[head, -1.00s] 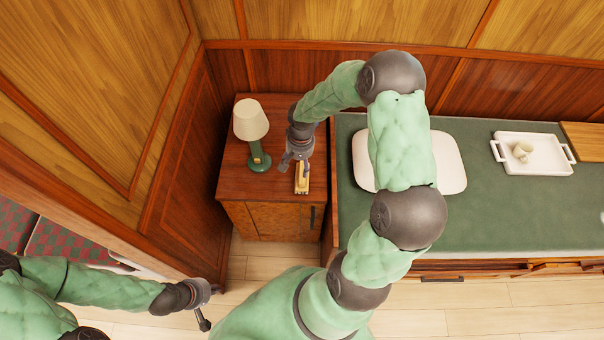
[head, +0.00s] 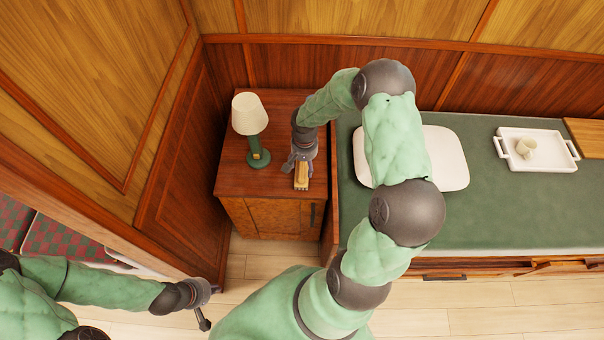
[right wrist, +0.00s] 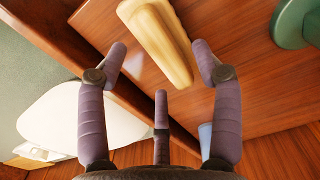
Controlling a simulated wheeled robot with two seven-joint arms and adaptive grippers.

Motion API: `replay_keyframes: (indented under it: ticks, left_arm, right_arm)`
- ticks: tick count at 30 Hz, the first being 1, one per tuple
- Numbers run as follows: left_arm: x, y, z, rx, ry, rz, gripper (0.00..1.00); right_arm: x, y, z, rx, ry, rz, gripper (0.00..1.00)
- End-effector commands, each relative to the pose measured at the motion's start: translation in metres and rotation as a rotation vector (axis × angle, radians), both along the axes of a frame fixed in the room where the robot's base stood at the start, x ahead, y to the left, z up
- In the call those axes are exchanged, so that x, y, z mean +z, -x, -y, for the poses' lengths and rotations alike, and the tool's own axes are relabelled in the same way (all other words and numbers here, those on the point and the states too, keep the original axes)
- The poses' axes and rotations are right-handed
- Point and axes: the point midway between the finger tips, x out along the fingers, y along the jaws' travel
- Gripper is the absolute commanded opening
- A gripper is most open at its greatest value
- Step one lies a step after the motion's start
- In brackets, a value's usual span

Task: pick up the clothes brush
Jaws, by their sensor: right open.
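The clothes brush (head: 302,176), a pale wooden bar, lies on top of the wooden cabinet (head: 232,180), close to its front right part. In the right wrist view the brush (right wrist: 155,38) lies just beyond the fingertips, slanting across the upper middle. My right gripper (head: 300,160) is over the cabinet top at the brush's far end, and hides part of it. In the right wrist view my right gripper (right wrist: 160,62) is open, with nothing between its fingers. My left gripper (head: 206,306) hangs low at the left, away from the cabinet; its jaw state is unclear.
A lamp with a cream shade (head: 249,115) and green base stands left of the brush. Right of the cabinet is a green berth (head: 500,215) with a white pillow (head: 448,160) and a white tray (head: 560,158) holding a cup (head: 526,148).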

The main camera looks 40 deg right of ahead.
Motion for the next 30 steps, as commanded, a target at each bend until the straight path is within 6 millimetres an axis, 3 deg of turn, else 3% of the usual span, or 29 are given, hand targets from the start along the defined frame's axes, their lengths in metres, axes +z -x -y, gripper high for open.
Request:
replay_keyframes:
  ticks: [4, 12, 14, 19, 30]
  left_arm:
    - [-0.011, 0.0, 0.0, 0.0, 0.0, 0.0, 0.0]
    - [-0.011, 0.0, 0.0, 0.0, 0.0, 0.0, 0.0]
    - [-0.011, 0.0, 0.0, 0.0, 0.0, 0.0, 0.0]
    - [-0.011, 0.0, 0.0, 0.0, 0.0, 0.0, 0.0]
    - [-0.01, 0.0, 0.0, 0.0, 0.0, 0.0, 0.0]
  right_arm:
    - [-0.024, -0.001, -0.001, 0.001, -0.001, -0.001, 0.66]
    - [-0.026, -0.001, 0.0, 0.0, 0.0, 0.001, 0.66]
    - [-0.026, -0.001, 0.0, 0.0, 0.0, 0.001, 0.52]
    - [-0.026, -0.001, 0.0, 0.0, 0.0, 0.001, 0.04]
    - [-0.024, -0.001, 0.0, 0.0, 0.0, 0.001, 0.02]
